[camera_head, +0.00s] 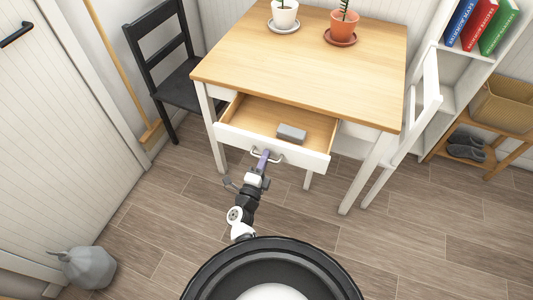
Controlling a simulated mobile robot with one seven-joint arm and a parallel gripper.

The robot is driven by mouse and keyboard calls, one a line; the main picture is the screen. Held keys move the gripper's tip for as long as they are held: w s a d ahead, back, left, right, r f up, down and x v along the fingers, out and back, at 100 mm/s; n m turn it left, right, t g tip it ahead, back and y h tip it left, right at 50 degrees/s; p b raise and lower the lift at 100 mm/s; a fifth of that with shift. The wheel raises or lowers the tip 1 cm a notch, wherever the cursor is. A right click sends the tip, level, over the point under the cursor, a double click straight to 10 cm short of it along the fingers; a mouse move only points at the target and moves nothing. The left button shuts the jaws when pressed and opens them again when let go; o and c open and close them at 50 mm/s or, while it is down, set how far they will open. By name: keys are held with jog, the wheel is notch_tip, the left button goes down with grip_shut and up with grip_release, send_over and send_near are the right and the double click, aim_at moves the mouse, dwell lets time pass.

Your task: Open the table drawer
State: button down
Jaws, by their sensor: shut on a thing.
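The table (300,55) has a light wooden top and white legs. Its drawer (235,136) is pulled out at the front, with its wooden inside showing. A small grey block (291,133) lies inside the drawer. The drawer's metal handle (279,158) is on the white front panel. My gripper (263,158) is at the handle's left part and is shut on it. The fingertips are small in this view and partly cover the handle.
A black chair (160,60) stands left of the table, and a white chair (428,95) stands at its right. Two potted plants (284,14) (344,25) stand on the tabletop. A grey bag (87,267) lies at lower left. The floor (400,235) at lower right is clear.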

jog(key=c, duration=1.6)
grip_release()
jog(key=shift+c, duration=0.2)
jog(key=shift+s+f, duration=0.1)
jog(key=shift+s, duration=0.05)
